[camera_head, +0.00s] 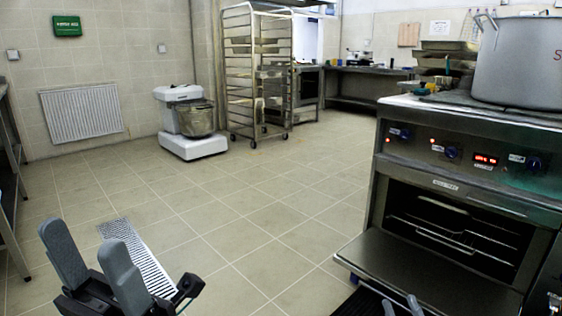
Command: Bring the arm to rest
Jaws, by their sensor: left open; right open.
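My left gripper (92,258) is at the lower left, with its two grey fingers spread apart and nothing between them. It is held in front of the tiled floor, clear of any object. My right gripper (401,307) shows only as grey fingertips at the bottom edge, in front of the lowered oven door. Most of the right gripper is cut off by the frame. I see nothing held in it.
The oven (450,215) stands at the right with its door (430,275) lowered. A large stockpot (520,65) sits on top. A mixer (190,120) and a wheeled rack (255,75) stand further back. A shelf (10,180) is at the left edge. The middle floor is free.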

